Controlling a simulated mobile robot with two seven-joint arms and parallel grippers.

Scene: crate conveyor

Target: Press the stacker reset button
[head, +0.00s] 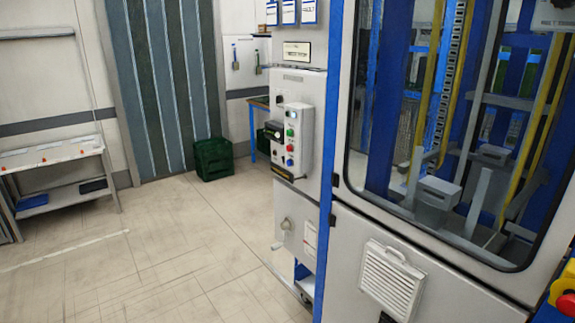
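A grey control box (298,141) is mounted on the side of the machine cabinet, near the middle of the head view. Its front carries a column of small buttons in several colours, including green, red and blue ones. The buttons are too small for me to read any label or tell which is the stacker reset button. A dark knob or handle (272,131) sticks out on the box's left side. Neither of my grippers shows in the head view.
The machine cabinet (345,225) with a large window fills the right side. A yellow and red object (566,301) shows at the lower right edge. A green crate (213,158) stands by the strip curtain (165,80). A shelf bench (55,157) stands left. The floor (150,235) between is clear.

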